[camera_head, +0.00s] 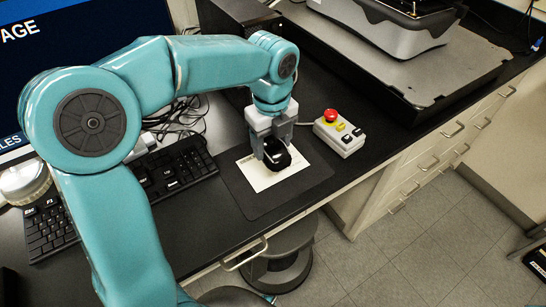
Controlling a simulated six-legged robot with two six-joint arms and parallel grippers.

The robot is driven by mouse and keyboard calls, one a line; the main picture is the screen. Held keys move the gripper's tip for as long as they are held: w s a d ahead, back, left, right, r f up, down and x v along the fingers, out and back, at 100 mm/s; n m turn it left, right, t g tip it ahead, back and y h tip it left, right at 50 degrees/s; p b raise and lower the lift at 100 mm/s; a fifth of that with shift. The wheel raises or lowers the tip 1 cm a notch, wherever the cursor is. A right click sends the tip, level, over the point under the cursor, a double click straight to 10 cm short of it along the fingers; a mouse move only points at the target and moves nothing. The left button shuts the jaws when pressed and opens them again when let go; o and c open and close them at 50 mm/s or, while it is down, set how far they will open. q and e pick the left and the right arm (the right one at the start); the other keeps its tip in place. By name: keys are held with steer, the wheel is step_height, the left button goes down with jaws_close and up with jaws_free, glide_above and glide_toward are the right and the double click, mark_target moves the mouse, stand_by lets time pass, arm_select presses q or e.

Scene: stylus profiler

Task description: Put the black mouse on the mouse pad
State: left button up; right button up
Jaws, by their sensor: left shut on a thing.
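The black mouse (277,160) is between the fingers of my left gripper (271,152), which is shut on it. The gripper points down over the dark grey mouse pad (304,181). A cream sheet of paper (258,177) lies on the pad, under and beside the mouse. I cannot tell whether the mouse touches the surface below it. My left arm comes in from the left and hides part of the desk. My right gripper does not show.
A black keyboard (181,168) lies left of the pad, partly behind my arm. A control box (340,136) with a red button stands right of the pad. The profiler's base (440,75) fills the back right. A monitor (50,40) stands at the left.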

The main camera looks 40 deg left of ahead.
arm_select(q)
step_height(320, 180, down, 5)
steer(key=shift+w+d+r, duration=0.15)
steer(key=shift+f, duration=0.2)
steer(key=shift+f+b, duration=0.15)
steer(key=shift+b, duration=0.15)
steer(key=o, duration=1.1)
